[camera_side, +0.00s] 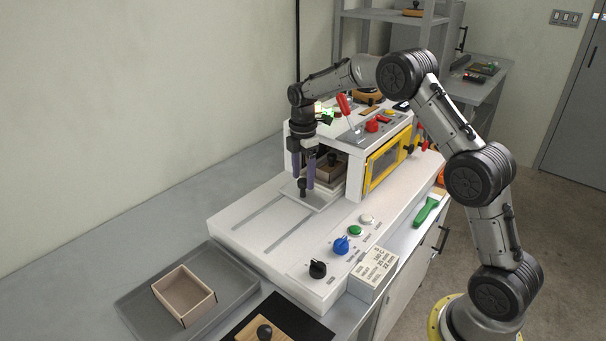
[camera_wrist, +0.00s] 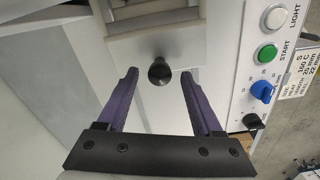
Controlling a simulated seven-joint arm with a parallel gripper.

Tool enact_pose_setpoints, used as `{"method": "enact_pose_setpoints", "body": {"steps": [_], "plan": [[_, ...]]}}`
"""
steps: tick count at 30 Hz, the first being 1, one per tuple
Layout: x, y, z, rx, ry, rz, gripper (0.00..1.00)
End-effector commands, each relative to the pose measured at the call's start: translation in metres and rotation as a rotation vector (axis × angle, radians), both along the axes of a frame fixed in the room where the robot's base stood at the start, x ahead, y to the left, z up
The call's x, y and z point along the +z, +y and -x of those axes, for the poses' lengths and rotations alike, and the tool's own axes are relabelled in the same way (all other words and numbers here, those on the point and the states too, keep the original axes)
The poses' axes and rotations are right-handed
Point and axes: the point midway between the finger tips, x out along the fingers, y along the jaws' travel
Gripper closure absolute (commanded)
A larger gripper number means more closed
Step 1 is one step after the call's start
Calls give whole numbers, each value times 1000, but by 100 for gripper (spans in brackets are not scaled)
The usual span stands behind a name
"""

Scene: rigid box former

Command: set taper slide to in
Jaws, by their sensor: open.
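A black round knob (camera_side: 302,188) stands on a pale slide plate (camera_side: 323,198) that sticks out of the front opening of the white machine. I take this plate to be the taper slide; no label on it is readable. My gripper (camera_side: 303,181) points down over the plate with its purple fingers apart. In the wrist view the knob (camera_wrist: 159,72) lies between the fingertips of my gripper (camera_wrist: 159,75), with a gap on each side. The fingers do not touch it there. The far end of the slide is hidden inside the machine.
The white machine (camera_side: 262,226) has a blue dial (camera_side: 341,245), a black dial (camera_side: 317,269) and a green button (camera_side: 355,231) on its front right. A yellow-framed window (camera_side: 383,163) is beside the opening. A grey tray (camera_side: 141,307) holds an open box (camera_side: 184,294).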

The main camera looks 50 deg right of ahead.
Motion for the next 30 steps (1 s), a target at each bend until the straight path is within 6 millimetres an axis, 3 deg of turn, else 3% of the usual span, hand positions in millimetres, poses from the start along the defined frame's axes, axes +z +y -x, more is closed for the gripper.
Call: {"method": "enact_pose_setpoints", "body": {"steps": [3, 14, 30], "plan": [[0, 0, 0, 0, 0, 0, 36], [1, 0, 0, 0, 0, 0, 100], [1, 0, 0, 0, -1, 0, 100]]}}
